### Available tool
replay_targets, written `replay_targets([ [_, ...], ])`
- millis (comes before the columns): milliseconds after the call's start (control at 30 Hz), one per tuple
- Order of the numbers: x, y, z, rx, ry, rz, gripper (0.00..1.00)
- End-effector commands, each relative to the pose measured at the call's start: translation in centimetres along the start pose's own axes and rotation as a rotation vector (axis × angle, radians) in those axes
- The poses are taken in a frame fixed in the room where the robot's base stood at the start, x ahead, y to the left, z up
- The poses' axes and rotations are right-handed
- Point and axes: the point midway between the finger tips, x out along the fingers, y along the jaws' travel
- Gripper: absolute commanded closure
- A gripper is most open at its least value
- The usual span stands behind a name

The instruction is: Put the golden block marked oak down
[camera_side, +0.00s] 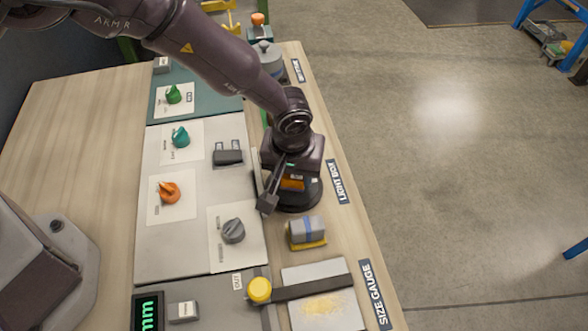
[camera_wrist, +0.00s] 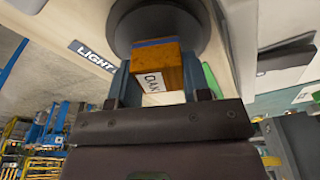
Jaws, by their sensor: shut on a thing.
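The golden block marked OAK (camera_wrist: 168,66) is between the fingers of my gripper (camera_wrist: 160,97) in the wrist view, its OAK label facing the camera. In the side view a small orange part of the block (camera_side: 292,184) shows at my gripper (camera_side: 283,186), mostly hidden by it. My gripper is shut on the block, at the dark round light box (camera_side: 302,205). The round dark body of the light box (camera_wrist: 146,17) also shows just beyond the block in the wrist view. I cannot tell whether the block touches it.
A grey block with a blue band (camera_side: 308,229) sits on a yellow base in front of the light box. Nearer are a yellow button (camera_side: 259,289) and the size gauge plate (camera_side: 340,312) with yellowish dust. Several knobs, including an orange one (camera_side: 170,192), stand on the panel at left.

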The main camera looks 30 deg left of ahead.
Motion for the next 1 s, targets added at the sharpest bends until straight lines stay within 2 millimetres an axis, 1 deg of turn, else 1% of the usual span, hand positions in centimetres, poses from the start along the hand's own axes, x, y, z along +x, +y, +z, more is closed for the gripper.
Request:
replay_targets([
  [67,0.5,0.0,0.1,0.0,0.0,0.0,0.83],
  [300,0.5,0.0,0.1,0.001,0.001,0.001,0.83],
  [433,0.8,0.0,0.1,0.001,0.0,0.0,0.83],
  [467,0.8,0.0,0.1,0.001,0.001,0.001,0.49],
  [500,0.8,0.0,0.1,0.001,0.001,0.001,0.4],
  [533,0.8,0.0,0.1,0.001,0.001,0.001,0.33],
  [567,0.8,0.0,0.1,0.001,0.001,0.001,0.31],
  [867,0.5,0.0,0.1,0.001,0.001,0.001,0.31],
  [967,-0.5,0.1,0.0,0.001,0.003,0.004,0.31],
  [1000,-1.1,0.1,0.0,0.001,0.003,0.004,0.31],
])
